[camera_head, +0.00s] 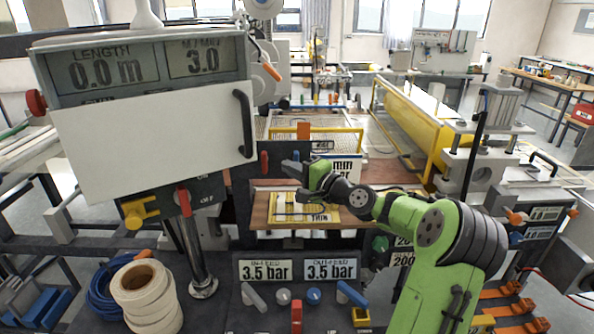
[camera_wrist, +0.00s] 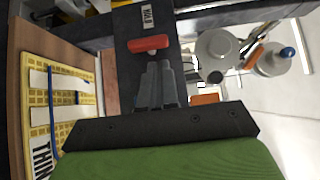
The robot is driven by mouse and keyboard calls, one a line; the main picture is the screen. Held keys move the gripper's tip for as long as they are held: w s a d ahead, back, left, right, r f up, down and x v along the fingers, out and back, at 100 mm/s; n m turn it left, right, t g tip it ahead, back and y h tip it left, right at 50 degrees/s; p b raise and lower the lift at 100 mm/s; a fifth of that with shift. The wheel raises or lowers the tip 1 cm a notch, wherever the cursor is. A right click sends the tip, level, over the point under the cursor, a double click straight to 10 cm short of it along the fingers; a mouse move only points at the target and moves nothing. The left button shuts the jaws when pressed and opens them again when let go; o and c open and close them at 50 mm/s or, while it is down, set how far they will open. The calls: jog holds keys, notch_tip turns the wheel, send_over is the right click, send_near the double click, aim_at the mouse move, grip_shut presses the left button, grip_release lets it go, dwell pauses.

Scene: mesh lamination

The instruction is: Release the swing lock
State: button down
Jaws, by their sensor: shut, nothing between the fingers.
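My gripper (camera_head: 290,168) is in the middle of the head view, in front of a dark upright plate, with its fingers pointing left. In the wrist view its fingers (camera_wrist: 155,72) are together with nothing between them. A red handle (camera_wrist: 150,43) lies just beyond the fingertips on the dark plate; I cannot tell whether they touch. It seems to be the small red handle (camera_head: 264,163) left of my gripper in the head view. A small white label (camera_wrist: 149,16) is beside it. No readable label marks the swing lock.
A yellow gridded plate (camera_head: 290,214) on a wooden board lies below my gripper; it also shows in the wrist view (camera_wrist: 38,75). A white panel with a dark handle (camera_head: 243,122) stands left. An orange block (camera_head: 303,130) is behind my gripper. Tape rolls (camera_head: 146,290) are front left.

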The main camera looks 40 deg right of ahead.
aim_at(267, 156)
jog(key=w, duration=0.5)
jog(key=shift+a, duration=0.35)
jog(key=shift+r+p, duration=0.15)
jog(key=shift+p, duration=0.5)
jog(key=shift+a+g, duration=0.15)
jog(key=shift+g, duration=0.15)
jog(key=shift+n, duration=0.3)
jog(key=shift+p, duration=0.35)
